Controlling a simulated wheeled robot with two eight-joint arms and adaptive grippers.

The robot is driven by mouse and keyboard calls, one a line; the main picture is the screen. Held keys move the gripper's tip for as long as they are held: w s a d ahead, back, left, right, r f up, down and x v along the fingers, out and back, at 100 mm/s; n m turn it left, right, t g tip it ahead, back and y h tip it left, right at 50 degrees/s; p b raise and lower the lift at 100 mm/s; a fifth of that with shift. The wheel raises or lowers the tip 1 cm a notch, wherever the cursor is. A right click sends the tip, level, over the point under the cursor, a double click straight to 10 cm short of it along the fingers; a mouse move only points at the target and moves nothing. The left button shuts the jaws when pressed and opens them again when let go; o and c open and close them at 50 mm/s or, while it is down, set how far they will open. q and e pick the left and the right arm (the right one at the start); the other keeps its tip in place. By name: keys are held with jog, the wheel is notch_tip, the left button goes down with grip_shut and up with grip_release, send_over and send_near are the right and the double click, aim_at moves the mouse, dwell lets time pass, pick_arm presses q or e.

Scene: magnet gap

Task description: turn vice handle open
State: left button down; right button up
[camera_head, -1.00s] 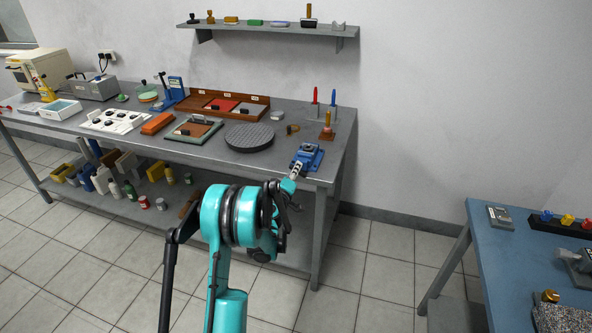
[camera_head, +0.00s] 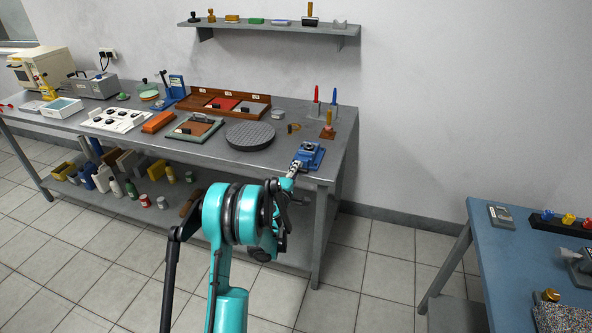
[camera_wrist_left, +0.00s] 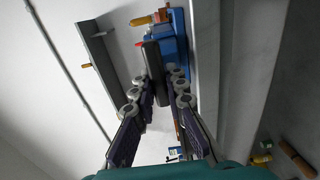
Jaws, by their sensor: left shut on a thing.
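The blue vice (camera_head: 309,154) sits at the right front corner of the grey workbench. It also shows in the left wrist view (camera_wrist_left: 172,38), at the top beyond my fingers. My left gripper (camera_head: 292,171) is at the vice's front side, beyond the bench edge, shut on the vice handle. In the left wrist view, my fingers (camera_wrist_left: 160,75) close around a dark part in front of the vice. My right gripper is in neither view.
The grey workbench (camera_head: 205,152) holds a dark round plate (camera_head: 250,135) left of the vice and a wooden-handled stamp (camera_head: 327,130) behind it. A shelf (camera_head: 270,27) hangs on the wall. A blue table (camera_head: 520,255) stands at the right, with open floor between.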

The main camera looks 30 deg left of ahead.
pick_arm(q)
jog(key=c, duration=1.5)
grip_release()
jog(key=shift+c, duration=0.2)
jog(key=shift+s, duration=0.15)
jog(key=v, duration=1.1)
jog(key=shift+s, duration=0.35)
jog(key=shift+d, duration=0.15)
